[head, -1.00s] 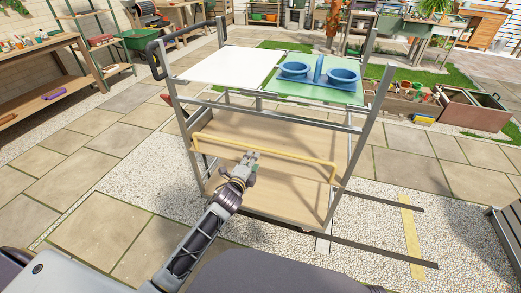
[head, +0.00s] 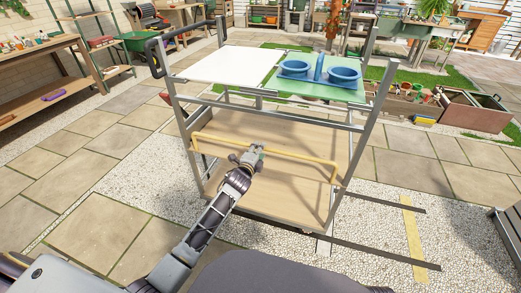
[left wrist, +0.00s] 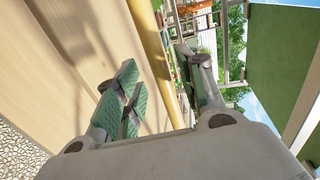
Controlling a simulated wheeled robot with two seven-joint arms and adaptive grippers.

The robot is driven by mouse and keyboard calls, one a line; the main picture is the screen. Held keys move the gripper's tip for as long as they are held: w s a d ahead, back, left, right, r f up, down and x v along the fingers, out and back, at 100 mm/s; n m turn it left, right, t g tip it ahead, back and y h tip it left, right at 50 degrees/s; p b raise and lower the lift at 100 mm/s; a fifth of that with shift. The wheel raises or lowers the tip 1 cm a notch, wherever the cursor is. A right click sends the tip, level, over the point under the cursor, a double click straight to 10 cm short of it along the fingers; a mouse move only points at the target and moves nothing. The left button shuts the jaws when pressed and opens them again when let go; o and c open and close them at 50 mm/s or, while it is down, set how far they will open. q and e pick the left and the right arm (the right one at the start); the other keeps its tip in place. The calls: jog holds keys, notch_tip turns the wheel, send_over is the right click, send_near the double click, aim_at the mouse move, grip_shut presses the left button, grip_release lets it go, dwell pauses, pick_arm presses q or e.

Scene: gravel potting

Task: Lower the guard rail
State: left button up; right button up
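The guard rail (head: 300,156) is a yellow bar across the near side of a grey-framed cart, above its lower wooden shelf and raised. My left gripper (head: 255,150) is at the middle of the rail. In the left wrist view, the rail (left wrist: 152,50) runs between the two spread green-padded fingers of the left gripper (left wrist: 157,64); a gap shows beside the rail, so the fingers do not look closed on it. My right gripper is in neither view.
The cart's upper level holds a white panel (head: 225,64) and a green panel (head: 310,88) with a blue double-pot holder (head: 318,74). The lower wooden shelf (head: 270,185) is bare. Gravel (head: 125,190) and paving surround the cart.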

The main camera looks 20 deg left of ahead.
pick_arm(q)
jog(key=shift+w+f, duration=0.25)
jog(key=shift+w, duration=0.75)
jog(key=shift+w+d+b, duration=0.1)
jog(key=shift+w+b, duration=0.25)
jog(key=shift+w, duration=0.1)
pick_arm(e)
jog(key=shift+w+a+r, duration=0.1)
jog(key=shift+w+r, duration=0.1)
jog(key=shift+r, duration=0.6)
pick_arm(q)
jog(key=shift+c, duration=0.5)
grip_shut()
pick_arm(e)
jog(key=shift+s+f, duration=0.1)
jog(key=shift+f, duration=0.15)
